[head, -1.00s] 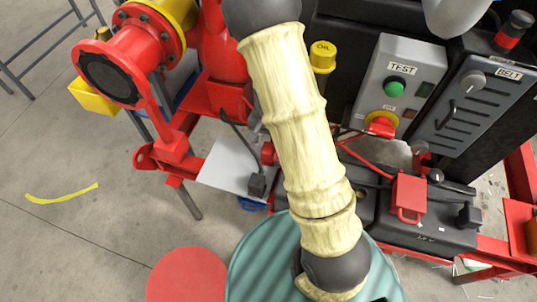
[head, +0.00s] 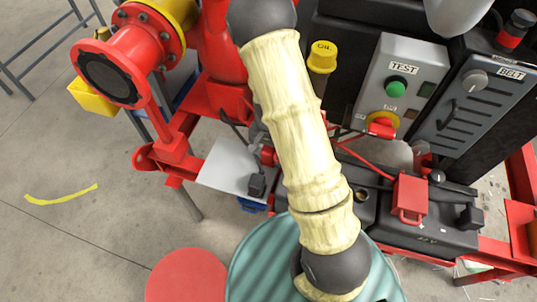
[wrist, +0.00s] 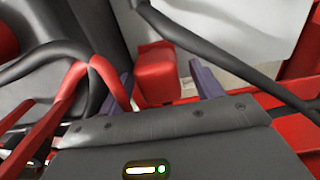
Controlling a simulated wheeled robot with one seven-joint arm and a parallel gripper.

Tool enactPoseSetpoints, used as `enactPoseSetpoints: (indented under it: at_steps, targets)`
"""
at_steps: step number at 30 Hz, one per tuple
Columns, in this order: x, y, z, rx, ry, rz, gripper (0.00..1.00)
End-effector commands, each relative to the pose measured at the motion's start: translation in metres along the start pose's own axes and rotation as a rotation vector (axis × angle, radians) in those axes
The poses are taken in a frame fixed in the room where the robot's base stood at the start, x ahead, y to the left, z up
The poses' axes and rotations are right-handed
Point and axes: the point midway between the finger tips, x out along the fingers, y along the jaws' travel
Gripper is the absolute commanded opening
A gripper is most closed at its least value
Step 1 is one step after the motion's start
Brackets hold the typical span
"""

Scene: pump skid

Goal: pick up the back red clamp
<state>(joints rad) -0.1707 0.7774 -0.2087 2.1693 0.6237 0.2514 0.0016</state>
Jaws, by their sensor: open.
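A red clamp body (wrist: 156,82) lies between the two purple-grey fingers of my open gripper (wrist: 162,70) in the wrist view. There is a visible gap between it and the right finger; contact with the left finger is unclear. In the head view a red piece (head: 268,156), apparently the same clamp, shows at the left edge of my arm, which hides most of it and my gripper. Another red clamp (head: 409,195) sits on the black battery (head: 430,232) at the right.
A black clamp (head: 257,185) lies on the white plate (head: 226,168). Black and red cables (wrist: 95,75) loop close to the left finger. A control box with a TEST button (head: 397,85) and a yellow oil cap (head: 322,57) stand behind my arm.

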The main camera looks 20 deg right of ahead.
Motion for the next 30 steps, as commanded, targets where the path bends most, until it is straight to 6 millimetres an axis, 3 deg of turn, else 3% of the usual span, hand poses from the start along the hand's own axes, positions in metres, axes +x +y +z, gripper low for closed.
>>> enactPoseSetpoints:
  at_steps: [5,14,23,30]
  targets:
    - [0.0,0.001,-0.001,0.003,0.0,0.0,0.65]
    - [0.0,-0.001,0.001,-0.004,-0.001,0.0,0.09]
    - [-0.004,-0.002,0.001,-0.004,0.0,-0.001,0.09]
    - [-0.037,-0.002,0.0,-0.003,0.002,-0.003,0.09]
